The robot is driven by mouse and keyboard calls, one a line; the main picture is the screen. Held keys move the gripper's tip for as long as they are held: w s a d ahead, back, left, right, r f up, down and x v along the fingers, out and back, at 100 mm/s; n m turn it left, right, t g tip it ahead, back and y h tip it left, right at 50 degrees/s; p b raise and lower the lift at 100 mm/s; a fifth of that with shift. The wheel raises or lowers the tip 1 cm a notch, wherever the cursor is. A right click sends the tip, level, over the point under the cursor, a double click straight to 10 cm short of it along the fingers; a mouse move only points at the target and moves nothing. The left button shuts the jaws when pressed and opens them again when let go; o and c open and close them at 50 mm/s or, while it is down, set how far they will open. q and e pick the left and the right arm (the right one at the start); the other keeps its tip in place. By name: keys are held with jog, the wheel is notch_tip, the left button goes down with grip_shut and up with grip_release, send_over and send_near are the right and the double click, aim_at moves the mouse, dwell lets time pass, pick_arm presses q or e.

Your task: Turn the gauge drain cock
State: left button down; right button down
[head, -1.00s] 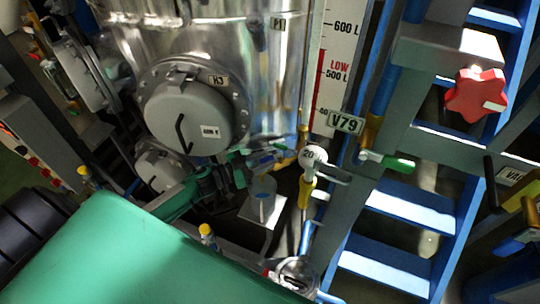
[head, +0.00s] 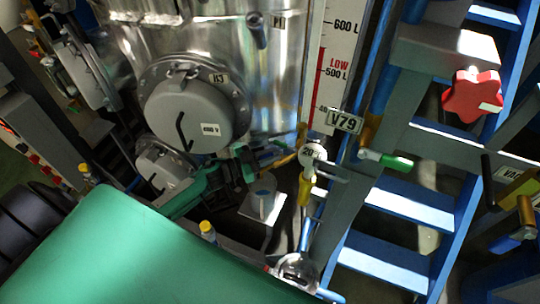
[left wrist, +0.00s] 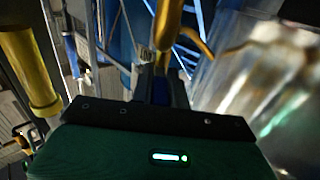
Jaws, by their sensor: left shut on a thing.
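The level gauge (head: 337,60) has a red and white scale and stands beside the steel vessel. Below its foot are brass and yellow fittings and a round white tag (head: 312,153) marked 20. My left gripper (head: 277,152) reaches in from the left to these fittings. It is shut on a small blue handle, mostly hidden by the fingers; I take it for the drain cock's handle. In the left wrist view the blue handle (left wrist: 159,93) shows between the fingers, below a brass fitting (left wrist: 167,28). My right gripper is not in view.
The vessel (head: 270,80) with a round cover (head: 188,113) stands close behind my left gripper. A red knob (head: 472,95) and blue steps (head: 410,205) are at right.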

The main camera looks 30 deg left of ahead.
pick_arm(q)
jog(key=shift+w+a+m+g+h+b, duration=0.2)
jog(key=shift+m+g+h+b, duration=0.2)
jog(key=shift+m+g+h, duration=0.35)
jog(key=c, duration=1.4)
grip_release()
jog(key=shift+o, duration=0.2)
